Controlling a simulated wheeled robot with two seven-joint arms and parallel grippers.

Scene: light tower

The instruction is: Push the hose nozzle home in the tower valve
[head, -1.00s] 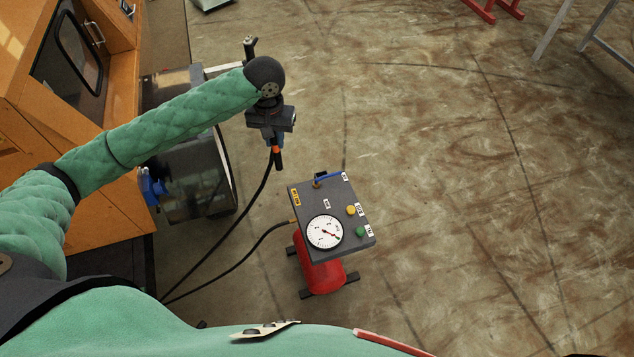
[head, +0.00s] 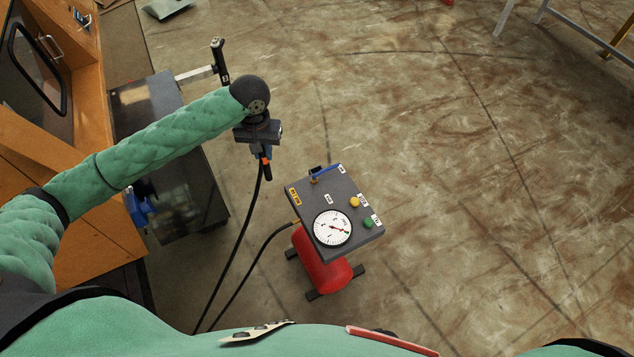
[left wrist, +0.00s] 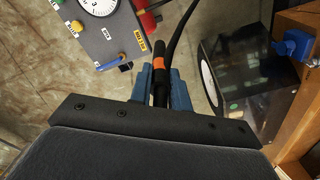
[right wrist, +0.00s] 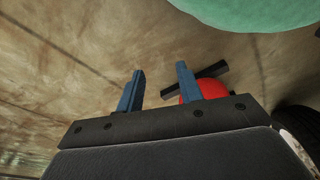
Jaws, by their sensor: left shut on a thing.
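My left gripper (head: 264,153) is shut on the hose nozzle (head: 266,170), a dark piece with an orange band, which also shows between the blue fingers in the left wrist view (left wrist: 158,62). A black hose (head: 238,240) runs from it down past the red tank. The gripper hangs in free air, left of the grey gauge panel and apart from it. A brass fitting with a blue lever (head: 326,174) is at the panel's top edge. I cannot tell which part is the tower valve. My right gripper (right wrist: 160,68) is open and empty in the right wrist view.
The grey panel (head: 318,205) with gauge and coloured knobs sits over a red tank (head: 322,268). An orange cabinet (head: 70,190) and a dark box (head: 190,190) with a blue part (head: 138,205) stand left.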

